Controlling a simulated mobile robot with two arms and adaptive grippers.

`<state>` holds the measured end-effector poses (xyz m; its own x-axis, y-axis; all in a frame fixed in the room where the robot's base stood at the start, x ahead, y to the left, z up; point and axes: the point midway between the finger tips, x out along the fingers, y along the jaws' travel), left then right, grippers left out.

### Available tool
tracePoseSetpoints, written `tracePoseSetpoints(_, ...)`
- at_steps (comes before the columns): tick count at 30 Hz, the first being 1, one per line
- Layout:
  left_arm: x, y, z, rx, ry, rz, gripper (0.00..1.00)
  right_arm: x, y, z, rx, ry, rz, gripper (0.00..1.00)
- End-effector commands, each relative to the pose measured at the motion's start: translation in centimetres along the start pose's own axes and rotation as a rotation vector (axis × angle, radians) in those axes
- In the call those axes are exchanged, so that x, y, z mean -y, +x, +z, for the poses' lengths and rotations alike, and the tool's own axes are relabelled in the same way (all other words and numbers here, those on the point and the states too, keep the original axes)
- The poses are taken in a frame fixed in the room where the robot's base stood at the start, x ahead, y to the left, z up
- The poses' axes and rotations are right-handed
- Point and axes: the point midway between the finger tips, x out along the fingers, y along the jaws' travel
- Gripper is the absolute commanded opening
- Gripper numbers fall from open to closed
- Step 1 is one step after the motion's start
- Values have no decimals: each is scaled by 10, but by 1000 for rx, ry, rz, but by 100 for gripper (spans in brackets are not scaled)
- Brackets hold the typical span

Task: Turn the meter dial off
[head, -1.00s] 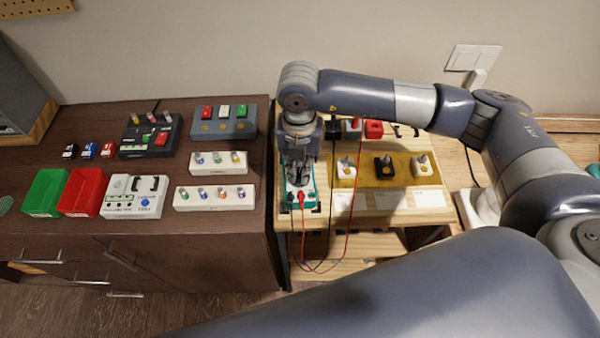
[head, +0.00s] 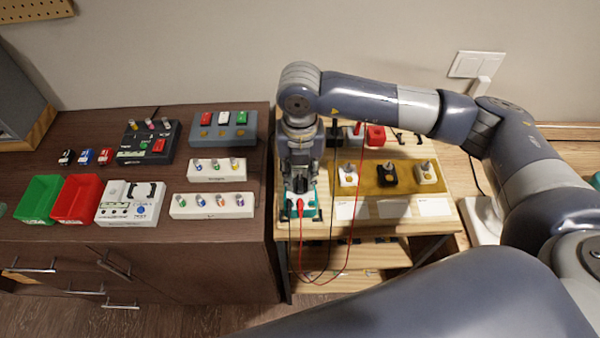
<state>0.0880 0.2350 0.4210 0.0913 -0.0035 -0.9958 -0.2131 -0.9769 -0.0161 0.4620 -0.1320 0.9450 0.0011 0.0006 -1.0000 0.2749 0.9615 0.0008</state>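The meter (head: 309,209) is a small teal-edged device at the front left of the light wooden bench, with red and black leads plugged into its near end. My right gripper (head: 299,184) points straight down over the meter's upper part. Its fingers are at or just above the meter face. The gripper hides the dial, so I cannot tell the dial's setting or whether the fingers touch it. The finger gap is too small and dark to judge. My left gripper is not in view.
Red and black leads (head: 350,210) loop off the bench's front edge. Right of the meter, a yellow mat (head: 404,184) holds several switches on blocks. On the dark cabinet at left stand a green bin (head: 38,200), a red bin (head: 75,199) and switch boxes (head: 212,205).

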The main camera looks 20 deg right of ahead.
Motion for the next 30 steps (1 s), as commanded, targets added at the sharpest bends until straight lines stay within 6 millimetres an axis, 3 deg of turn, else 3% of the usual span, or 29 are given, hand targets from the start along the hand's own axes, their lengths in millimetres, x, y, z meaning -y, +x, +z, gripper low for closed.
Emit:
tracePoseSetpoints(11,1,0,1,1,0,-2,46,0,-5,0,0,0,1,30)
tracePoseSetpoints(14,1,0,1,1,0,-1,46,0,-18,1,3,-1,1,30)
tracePoseSetpoints(24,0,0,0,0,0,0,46,-1,-89,1,4,0,2,30)
tracePoseSetpoints(30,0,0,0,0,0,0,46,0,-114,0,1,0,0,30)
